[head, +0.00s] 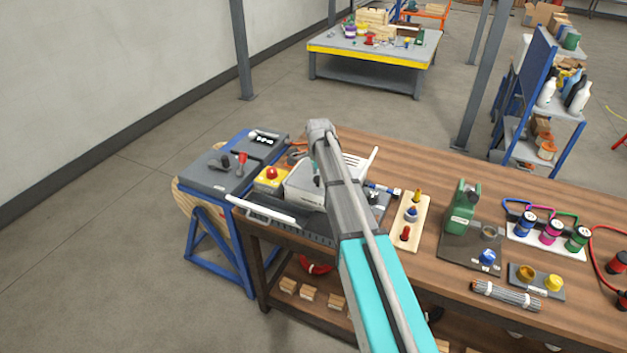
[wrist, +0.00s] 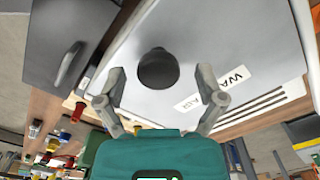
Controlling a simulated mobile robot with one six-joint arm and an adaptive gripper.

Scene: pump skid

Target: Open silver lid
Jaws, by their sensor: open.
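The silver lid (wrist: 235,45) fills much of the wrist view, with a round black knob (wrist: 158,66) and a printed label on its face. In the head view the pale silver box with this lid (head: 300,184) sits at the left end of the workbench, partly covered by my arm. My gripper (wrist: 161,76) is open, with one fingertip on each side of the knob in the picture. Whether the fingers touch the knob or stay above it, I cannot tell. The gripper is mostly hidden behind my arm in the head view.
A yellow box with a red button (head: 271,177) stands left of the silver box, and a white bar (head: 262,211) lies in front. A wooden board with coloured knobs (head: 409,222) and a green machine (head: 461,208) are to the right.

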